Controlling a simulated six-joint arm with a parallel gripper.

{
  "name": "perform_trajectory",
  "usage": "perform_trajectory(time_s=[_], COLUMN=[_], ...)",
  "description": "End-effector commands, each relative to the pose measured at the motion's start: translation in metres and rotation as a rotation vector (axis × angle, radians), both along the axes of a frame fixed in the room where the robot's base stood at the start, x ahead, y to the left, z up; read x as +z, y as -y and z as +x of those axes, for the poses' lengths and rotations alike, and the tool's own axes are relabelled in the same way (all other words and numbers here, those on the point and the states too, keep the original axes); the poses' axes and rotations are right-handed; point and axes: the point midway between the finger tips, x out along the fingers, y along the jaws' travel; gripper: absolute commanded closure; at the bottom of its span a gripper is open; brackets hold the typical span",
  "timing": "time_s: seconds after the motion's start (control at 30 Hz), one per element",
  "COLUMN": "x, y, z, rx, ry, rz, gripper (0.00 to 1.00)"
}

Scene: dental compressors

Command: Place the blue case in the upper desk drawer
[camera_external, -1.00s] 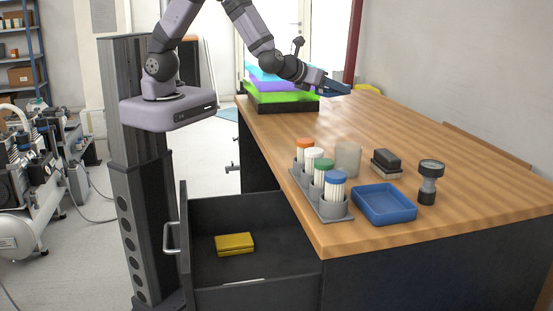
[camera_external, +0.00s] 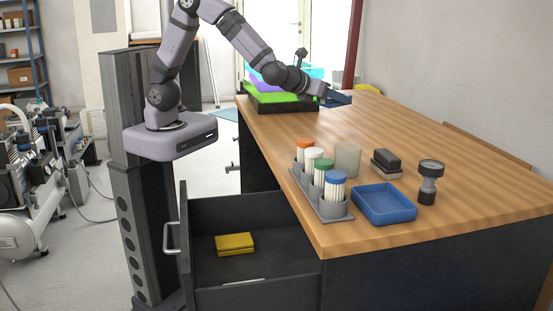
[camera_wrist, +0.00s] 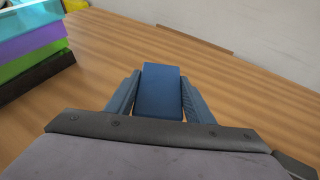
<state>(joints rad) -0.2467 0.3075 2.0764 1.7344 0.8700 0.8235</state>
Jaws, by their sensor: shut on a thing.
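The blue case (camera_wrist: 160,90) is a flat blue block held between the two fingers of my gripper (camera_wrist: 158,95) in the wrist view. My gripper (camera_external: 336,98) is shut on the case and holds it over the far part of the wooden desk (camera_external: 440,245) in the external view. The case is small there and hard to tell apart from the fingers. An open dark drawer (camera_external: 275,262) juts out from the near left side of the desk. A yellow case (camera_external: 235,243) lies inside it, with bare floor around it.
Stacked coloured trays (camera_external: 283,103) stand left of my gripper. On the near desk are a rack with several capped tubes (camera_external: 322,190), a blue tray (camera_external: 384,204), a frosted cup (camera_external: 347,158), a black-topped block (camera_external: 387,162) and a dark flashlight-like object (camera_external: 429,182). The desk's middle is clear.

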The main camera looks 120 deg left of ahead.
Motion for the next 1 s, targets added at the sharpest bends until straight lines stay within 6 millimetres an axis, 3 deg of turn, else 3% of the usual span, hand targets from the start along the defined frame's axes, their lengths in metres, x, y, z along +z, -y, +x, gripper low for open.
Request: perform_trajectory(time_s=[0.47, 0.8, 1.0], x=[-0.009, -0.056, -0.069], y=[0.003, 0.003, 0.003], z=[-0.005, -0.006, -0.005], rx=[-0.025, -0.025, -0.024], ry=[-0.001, -0.005, 0.0], rz=[0.001, 0.0, 0.001], gripper=[0.79, 0.79, 0.79])
